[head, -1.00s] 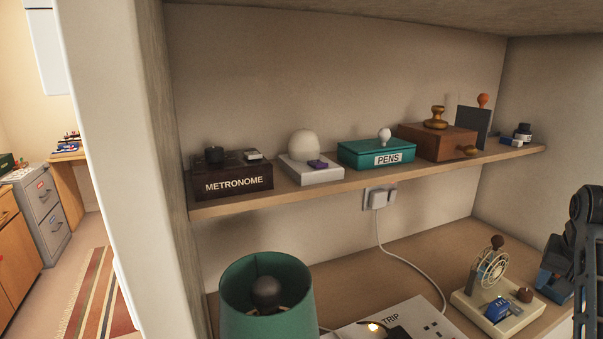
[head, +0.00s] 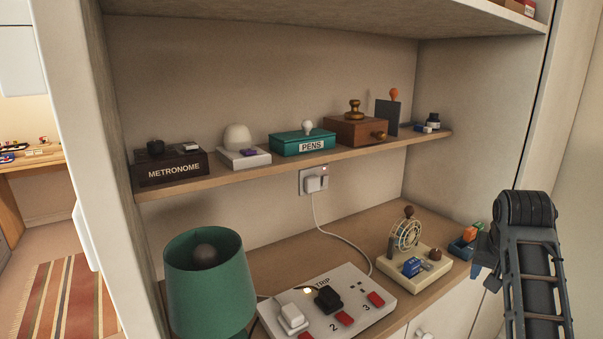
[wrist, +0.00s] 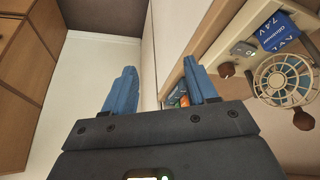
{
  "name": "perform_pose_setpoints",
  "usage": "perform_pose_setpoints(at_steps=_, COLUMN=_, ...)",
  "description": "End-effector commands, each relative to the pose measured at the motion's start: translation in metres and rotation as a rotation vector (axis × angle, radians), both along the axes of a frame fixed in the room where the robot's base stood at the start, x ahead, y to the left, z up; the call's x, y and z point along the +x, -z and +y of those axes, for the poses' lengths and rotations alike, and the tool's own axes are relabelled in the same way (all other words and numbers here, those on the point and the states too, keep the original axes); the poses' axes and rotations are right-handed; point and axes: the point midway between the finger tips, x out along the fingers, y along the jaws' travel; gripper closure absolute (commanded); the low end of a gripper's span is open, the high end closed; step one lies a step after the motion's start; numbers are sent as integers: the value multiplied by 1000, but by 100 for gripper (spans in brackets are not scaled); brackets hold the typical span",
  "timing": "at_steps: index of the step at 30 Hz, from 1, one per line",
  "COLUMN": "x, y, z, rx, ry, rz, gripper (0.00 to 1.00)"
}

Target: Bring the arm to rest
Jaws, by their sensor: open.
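My gripper (wrist: 160,88) shows in the wrist view with its two blue fingers spread wide apart and nothing held between them. White surfaces and a wooden desk edge lie beyond it. In the head view my dark arm stands at the right, in front of the cabinet, and its fingers are hard to make out. The arm is just right of a blue tray (head: 459,249) with orange and green things in it, at the right end of the desk. Whether the arm touches the tray cannot be told.
A cream device with a wheel (head: 405,262) stands on the desk (head: 262,262), with a power strip (head: 370,322) and a green lamp (head: 207,285) further left. The shelf (head: 290,160) above carries a metronome box, a pens box and a wooden box. Striped rug lies on open floor at left.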

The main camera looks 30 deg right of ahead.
Motion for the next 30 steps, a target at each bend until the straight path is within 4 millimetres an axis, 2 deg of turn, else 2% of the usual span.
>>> perform_pose_setpoints(at_steps=8, x=1, y=38, z=30, rx=-52, ry=-88, rz=-20, gripper=43)
perform_pose_setpoints(at_steps=14, x=-3, y=75, z=67, rx=-114, ry=-191, rz=-54, gripper=43)
perform_pose_setpoints(at_steps=18, x=-14, y=107, z=110, rx=-173, ry=-301, rz=-99, gripper=43)
perform_pose_setpoints(at_steps=21, x=-26, y=123, z=141, rx=-213, ry=-380, rz=-139, gripper=43)
perform_pose_setpoints(at_steps=25, x=-46, y=138, z=182, rx=-259, ry=-482, rz=-197, gripper=43)
perform_pose_setpoints(at_steps=30, x=-79, y=145, z=233, rx=-311, ry=-604, rz=-281, gripper=43)
